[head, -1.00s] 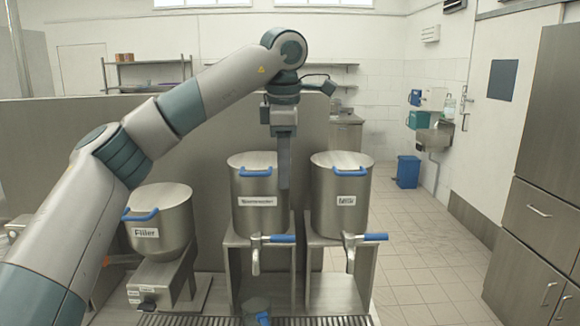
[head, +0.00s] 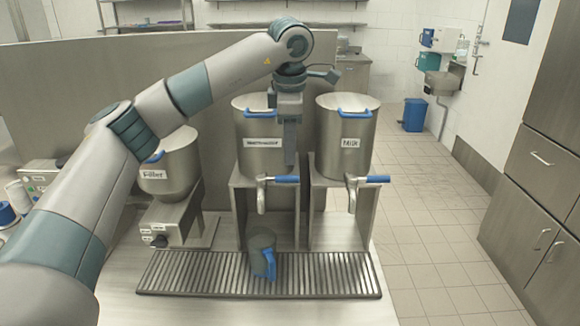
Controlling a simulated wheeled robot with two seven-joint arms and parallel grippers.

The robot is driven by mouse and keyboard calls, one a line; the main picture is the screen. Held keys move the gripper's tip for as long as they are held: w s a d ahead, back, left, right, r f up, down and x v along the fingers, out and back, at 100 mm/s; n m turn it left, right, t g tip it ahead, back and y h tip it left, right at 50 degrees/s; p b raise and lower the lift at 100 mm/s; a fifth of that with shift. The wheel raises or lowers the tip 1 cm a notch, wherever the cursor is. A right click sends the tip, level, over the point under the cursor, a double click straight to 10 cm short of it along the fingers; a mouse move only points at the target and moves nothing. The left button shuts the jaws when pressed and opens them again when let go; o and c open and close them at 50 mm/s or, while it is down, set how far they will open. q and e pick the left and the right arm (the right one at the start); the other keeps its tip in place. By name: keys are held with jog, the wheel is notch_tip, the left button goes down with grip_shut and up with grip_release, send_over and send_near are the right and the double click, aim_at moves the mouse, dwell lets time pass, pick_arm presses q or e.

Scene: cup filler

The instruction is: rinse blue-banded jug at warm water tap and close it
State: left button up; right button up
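The jug (head: 260,241), dark grey with a blue handle, stands on the drip grate below the middle tank (head: 258,150). That tank's label is blurred; it seems to be the warm water one. Its tap (head: 262,195) has a blue lever (head: 287,179) pointing right, and I see no water stream. My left gripper (head: 290,160) points down in front of the tank's right side, its tip just above the lever in the picture. Whether it touches the lever, or is open, I cannot tell. My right gripper is out of view.
A tank labelled Milk (head: 343,150) with its own blue-levered tap stands to the right. A Filler hopper (head: 172,170) stands to the left, partly behind my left arm. The ribbed drip grate (head: 330,270) is clear on its right. Floor is open farther right.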

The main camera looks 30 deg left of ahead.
aim_at(290, 177)
pick_arm(q)
jog(key=f, duration=0.2)
jog(key=f+p, duration=0.1)
jog(key=f, duration=0.1)
jog(key=w+f+p, duration=0.1)
jog(key=f, duration=0.1)
jog(key=shift+a+f, duration=0.1)
jog(key=shift+a, duration=0.2)
jog(key=shift+w+f, duration=0.15)
jog(key=shift+f, duration=0.7)
grip_shut()
